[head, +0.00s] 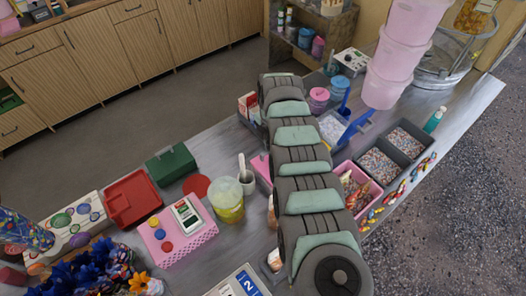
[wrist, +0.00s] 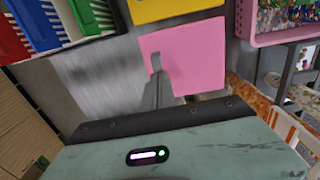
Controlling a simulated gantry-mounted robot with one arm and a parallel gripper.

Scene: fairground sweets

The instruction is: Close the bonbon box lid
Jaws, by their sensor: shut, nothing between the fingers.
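A flat pink square panel (wrist: 200,62), which looks like the bonbon box lid, shows at the top middle of the wrist view. My gripper (wrist: 155,58) is shut and empty, with its dark fingers in front of the panel's left part. I cannot tell whether the fingertips touch it. I also cannot tell the lid's angle, and no box interior shows. In the head view, part of a pink box (head: 262,168) shows at the left side of my arm. My arm hides the rest of it and my gripper there.
In the head view, a yellow tub (head: 228,205), a pink card-reader stand (head: 178,240) and a red box (head: 131,198) stand left of my arm. A pink tray (head: 345,168) and grey sprinkle trays (head: 408,158) lie right. In the wrist view, a pink crate (wrist: 275,37) stands upper right.

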